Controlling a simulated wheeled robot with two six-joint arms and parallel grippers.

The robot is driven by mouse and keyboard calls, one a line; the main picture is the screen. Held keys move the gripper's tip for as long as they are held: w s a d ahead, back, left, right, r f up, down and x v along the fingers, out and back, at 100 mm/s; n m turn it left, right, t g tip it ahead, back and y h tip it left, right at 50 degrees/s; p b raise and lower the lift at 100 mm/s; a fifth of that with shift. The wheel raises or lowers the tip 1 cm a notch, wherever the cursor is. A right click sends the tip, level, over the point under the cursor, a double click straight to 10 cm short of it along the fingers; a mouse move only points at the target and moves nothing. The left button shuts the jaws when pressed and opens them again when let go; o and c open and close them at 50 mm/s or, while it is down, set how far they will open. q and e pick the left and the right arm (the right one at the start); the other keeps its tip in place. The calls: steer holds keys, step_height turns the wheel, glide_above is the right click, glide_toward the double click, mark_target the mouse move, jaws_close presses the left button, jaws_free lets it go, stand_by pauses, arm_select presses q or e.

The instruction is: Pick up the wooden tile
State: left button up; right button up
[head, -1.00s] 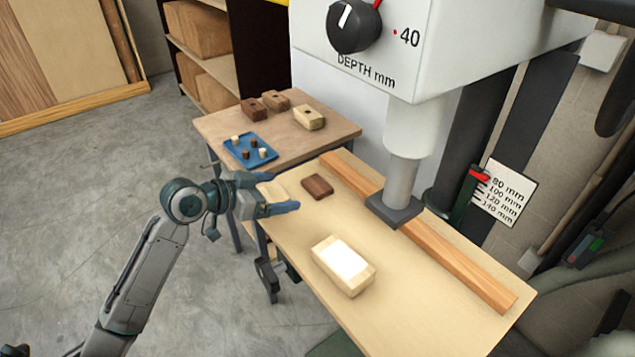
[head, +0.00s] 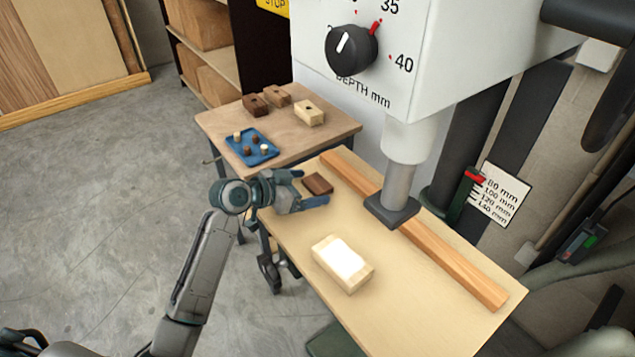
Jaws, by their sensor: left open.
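The small dark brown wooden tile (head: 319,184) lies flat on the pale work table, near its far left end and beside the long wooden fence (head: 440,252). My left gripper (head: 312,188) is open, its two blue-grey fingers pointing right. In the picture the tile sits at the mouth of the fingers, partly between their tips. I cannot tell whether the fingers touch it or how high they are above the table. My right gripper is not in view.
A pale block with a bright white top (head: 342,263) lies on the work table (head: 400,310). A machine's dark foot (head: 391,209) hangs over the fence. Behind, a side table (head: 215,124) holds a blue tray (head: 262,157) with small pegs and several wooden blocks (head: 309,113).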

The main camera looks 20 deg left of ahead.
arm_select(q)
steer(key=c, duration=1.1)
steer(key=shift+o, duration=0.2)
steer(key=shift+r+b, duration=0.3)
steer(key=shift+r, duration=0.15)
steer(key=shift+s+a+r+b, duration=0.2)
steer(key=shift+r+b, duration=0.2)
steer(key=shift+r, duration=0.2)
steer(key=shift+s+a+r+b, duration=0.1)
steer(key=shift+s+r+b, duration=0.1)
steer(key=shift+r+b, duration=0.3)
steer(key=s+a+r+b, duration=0.1)
steer(key=s+a, duration=0.2)
steer(key=s, duration=0.3)
steer(key=s+a+r+b, duration=0.1)
steer(key=s+a+b, duration=0.1)
steer(key=s, duration=0.5)
steer(key=shift+a, duration=0.9)
